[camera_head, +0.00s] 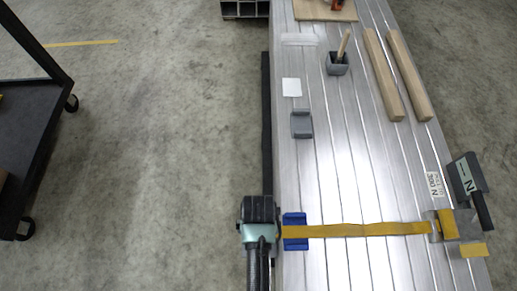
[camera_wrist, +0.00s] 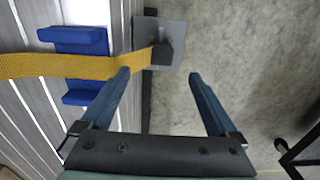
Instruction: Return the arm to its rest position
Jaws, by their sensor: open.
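My gripper (camera_head: 259,209) is at the trailer's left edge in the head view, seen from above with its fingers hidden. In the wrist view my gripper (camera_wrist: 160,74) has its two blue-grey fingers apart with nothing between them. A yellow strap (camera_head: 355,230) crosses the trailer bed from a blue edge protector (camera_head: 295,231) beside my gripper. In the wrist view the strap (camera_wrist: 60,66) passes over the blue protector (camera_wrist: 80,42) to a dark block on a grey plate (camera_wrist: 174,34). The plate lies beyond the fingertips; I cannot tell its exact distance from them.
The aluminium bed (camera_head: 330,170) carries a grey bracket (camera_head: 302,125), a grey cup with a stick (camera_head: 337,64) and two wooden bars (camera_head: 397,75). A strap fitting with a handle (camera_head: 468,180) is at the right edge. A dark cart (camera_head: 35,130) stands left; the floor between (camera_head: 160,150) is clear.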

